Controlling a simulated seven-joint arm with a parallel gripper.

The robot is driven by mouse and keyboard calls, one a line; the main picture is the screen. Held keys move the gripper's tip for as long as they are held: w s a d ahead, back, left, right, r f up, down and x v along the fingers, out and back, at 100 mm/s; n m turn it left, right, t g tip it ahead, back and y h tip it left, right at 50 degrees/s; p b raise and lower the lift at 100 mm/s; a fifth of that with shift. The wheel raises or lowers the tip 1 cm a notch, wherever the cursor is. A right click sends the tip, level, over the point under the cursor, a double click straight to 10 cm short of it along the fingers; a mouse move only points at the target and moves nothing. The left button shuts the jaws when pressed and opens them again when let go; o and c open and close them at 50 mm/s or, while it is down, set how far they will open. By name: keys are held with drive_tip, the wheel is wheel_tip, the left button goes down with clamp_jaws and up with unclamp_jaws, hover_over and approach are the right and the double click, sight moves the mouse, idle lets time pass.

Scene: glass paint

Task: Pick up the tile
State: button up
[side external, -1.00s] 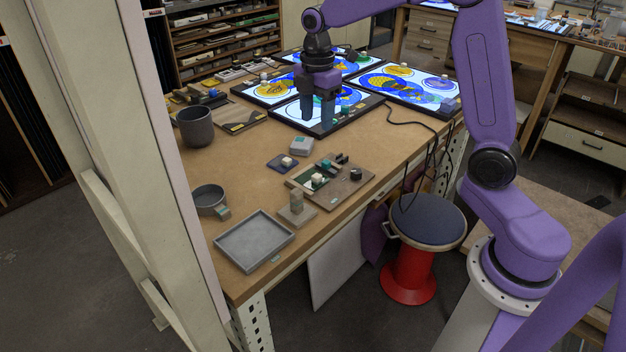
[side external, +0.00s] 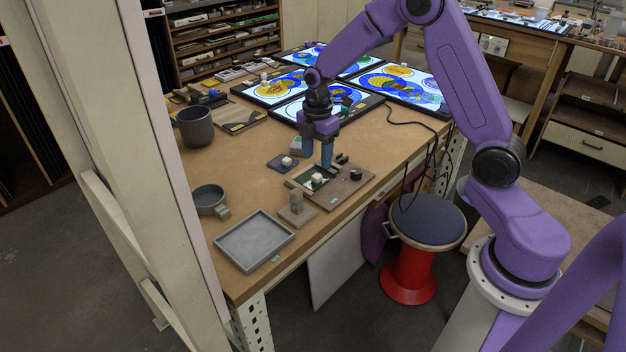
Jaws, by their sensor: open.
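My gripper (side external: 318,161) is open and points down over the back edge of a brown board (side external: 335,196). On the board lies a dark green flat piece (side external: 307,186) with a whitish knob (side external: 317,179). Two small black pieces (side external: 355,174) also sit on the board. A dark blue square (side external: 276,160) with a pale knob (side external: 287,161) lies on the table, left of my gripper. I cannot tell which of these flat pieces is the tile. My fingers hide part of a grey block (side external: 295,152) behind them. I cannot tell how high my fingertips are above the board.
A grey tray (side external: 254,240), a shallow round dish (side external: 208,199) and a small block on a base (side external: 297,209) stand at the front left. A dark cup (side external: 196,126) stands at the left. Lit glass panels (side external: 402,84) cover the back. Black cables hang over the right edge.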

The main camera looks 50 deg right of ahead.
sight(318, 175)
drive_tip(key=shift+s+a+f, duration=0.1)
drive_tip(key=shift+f, duration=1.3)
drive_tip(key=shift+s+f, duration=0.1)
drive_tip(key=shift+f, duration=1.25)
clamp_jaws()
